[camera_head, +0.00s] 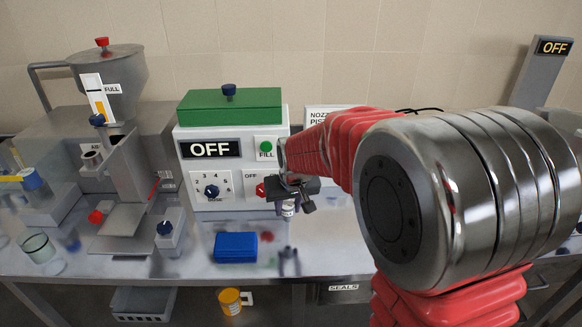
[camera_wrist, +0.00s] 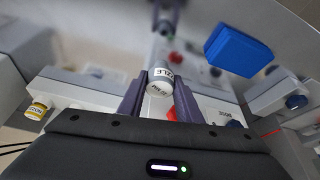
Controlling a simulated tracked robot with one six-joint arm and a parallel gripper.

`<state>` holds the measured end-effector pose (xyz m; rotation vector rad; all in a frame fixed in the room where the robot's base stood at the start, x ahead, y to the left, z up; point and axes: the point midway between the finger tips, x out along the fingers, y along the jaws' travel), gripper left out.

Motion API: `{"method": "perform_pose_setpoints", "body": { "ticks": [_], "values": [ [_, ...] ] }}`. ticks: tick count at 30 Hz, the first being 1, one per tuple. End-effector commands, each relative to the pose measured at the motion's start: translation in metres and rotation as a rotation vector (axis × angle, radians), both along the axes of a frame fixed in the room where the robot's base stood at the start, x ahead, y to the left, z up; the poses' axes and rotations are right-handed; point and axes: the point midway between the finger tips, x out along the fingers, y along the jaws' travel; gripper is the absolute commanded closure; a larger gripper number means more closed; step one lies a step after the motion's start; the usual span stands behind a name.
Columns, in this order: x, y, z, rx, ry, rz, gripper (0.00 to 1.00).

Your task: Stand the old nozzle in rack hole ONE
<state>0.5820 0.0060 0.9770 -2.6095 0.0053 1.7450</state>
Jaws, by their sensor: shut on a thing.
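My gripper (camera_head: 293,192) is in front of the white dosing machine, above the steel bench. In the wrist view, my gripper (camera_wrist: 159,92) is shut on a small white cylinder with a black-lettered label ending in "ZLE", seemingly the old nozzle (camera_wrist: 162,82). The nozzle (camera_head: 288,208) shows small and partly hidden below the jaws in the head view. It is held clear of the bench, which mirrors the jaws. I cannot make out the rack or hole ONE; my arm covers the right part of the bench.
A blue box (camera_head: 236,247) lies on the bench, left of my gripper. The dosing machine (camera_head: 230,150) reads OFF. A steel hopper unit (camera_head: 112,90) stands at left, a clear beaker (camera_head: 40,250) near the left edge. A yellow-banded piece (camera_wrist: 37,108) shows in the wrist view.

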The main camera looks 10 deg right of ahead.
Motion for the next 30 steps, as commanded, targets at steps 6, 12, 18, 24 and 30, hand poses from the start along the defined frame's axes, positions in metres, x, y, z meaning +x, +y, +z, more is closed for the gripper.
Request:
{"method": "perform_pose_setpoints", "body": {
  "ticks": [6, 12, 18, 24, 30],
  "values": [
    [0.0, -0.001, 0.0, 0.0, 0.0, -0.006, 0.95],
    [0.0, 0.002, 0.0, 0.0, 0.0, -0.001, 0.95],
    [0.003, -0.004, 0.0, 0.001, 0.001, -0.01, 0.95],
    [0.022, -0.047, 0.003, 0.01, 0.006, -0.064, 0.95],
    [0.057, -0.105, 0.027, 0.023, 0.014, -0.029, 0.95]
  ]
}}
